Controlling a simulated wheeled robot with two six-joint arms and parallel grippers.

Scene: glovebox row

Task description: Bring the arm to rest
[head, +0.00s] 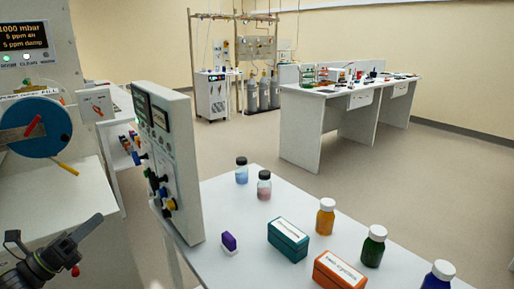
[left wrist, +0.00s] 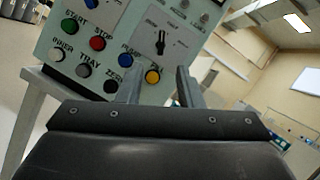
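My left gripper (head: 96,224) shows at the lower left of the head view, on my dark left arm, in front of the glovebox bench and left of the upright control panel (head: 176,175). In the left wrist view its two fingers (left wrist: 159,82) stand apart, with nothing held between them. Past the fingers is the panel's face (left wrist: 130,30), with several coloured buttons and a black knob (left wrist: 161,42). A yellow button (left wrist: 152,76) shows through the gap between the fingers. In the head view the gripper looks apart from the panel. My right gripper is not in view.
The glovebox (head: 40,130) with a blue round door (head: 35,128) stands left. Open floor (head: 235,145) lies beyond.

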